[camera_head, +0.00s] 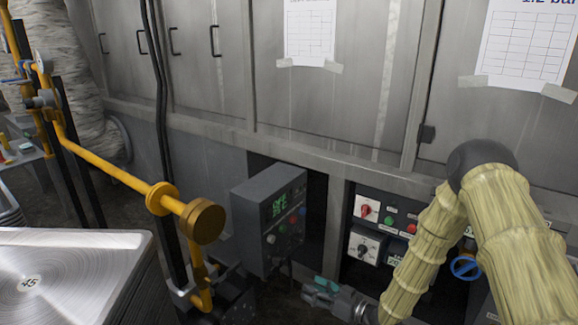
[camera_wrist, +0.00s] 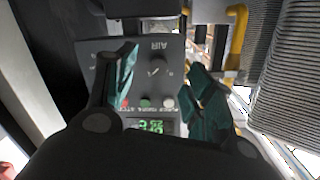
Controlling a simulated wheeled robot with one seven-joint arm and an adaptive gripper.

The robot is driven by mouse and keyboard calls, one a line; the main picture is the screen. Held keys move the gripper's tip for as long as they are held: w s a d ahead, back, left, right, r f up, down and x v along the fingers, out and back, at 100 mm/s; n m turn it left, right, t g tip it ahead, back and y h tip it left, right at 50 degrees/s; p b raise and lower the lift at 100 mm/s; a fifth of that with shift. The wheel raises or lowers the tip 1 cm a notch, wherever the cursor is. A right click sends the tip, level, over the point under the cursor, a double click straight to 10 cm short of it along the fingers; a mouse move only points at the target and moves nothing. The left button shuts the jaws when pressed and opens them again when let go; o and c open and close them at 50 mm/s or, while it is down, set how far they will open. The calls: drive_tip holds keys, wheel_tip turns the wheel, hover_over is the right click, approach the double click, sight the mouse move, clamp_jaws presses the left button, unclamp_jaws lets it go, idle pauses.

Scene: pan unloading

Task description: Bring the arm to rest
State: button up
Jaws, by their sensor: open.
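My gripper (camera_head: 326,290) is low in the head view, below and right of the grey control box (camera_head: 245,225). My arm, in a pale yellow sleeve, reaches down to it from the right. In the wrist view the two teal-padded fingers of my gripper (camera_wrist: 165,88) stand apart with nothing between them. Behind them is a grey panel (camera_wrist: 100,58) with a knob marked AIR, buttons and a green display, seen upside down. I cannot tell the exact gap between fingers and panel.
A yellow pipe (camera_head: 110,172) with a round end cap stands left of the control box. A brushed metal top marked 45 (camera_head: 90,262) fills the lower left. A switch panel (camera_head: 385,235) sits behind my arm, under grey cabinets (camera_head: 200,60).

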drive_tip(key=s+d+f+m+g+h, duration=0.2)
drive_tip(key=s+f+h, duration=0.2)
drive_tip(key=s+f, duration=0.45)
drive_tip(key=s+d+f+m+g+h, duration=0.2)
drive_tip(key=s+f+h, duration=0.2)
drive_tip(key=s+f, duration=0.4)
drive_tip(key=s+d+f+m+g+h, duration=0.1)
drive_tip(key=s+d+g+h, duration=0.3)
drive_tip(key=s, duration=1)
drive_tip(key=s+d+m+g+h, duration=0.1)
drive_tip(key=s+d+m+g, duration=0.3)
drive_tip(key=s, duration=0.9)
wheel_tip(320, 180, up, 31)
drive_tip(key=d+n+t+p, duration=0.1)
drive_tip(key=n+p, duration=0.1)
drive_tip(key=p, duration=3)
drive_tip(key=shift+w+r, duration=0.15)
drive_tip(key=shift+r, duration=0.05)
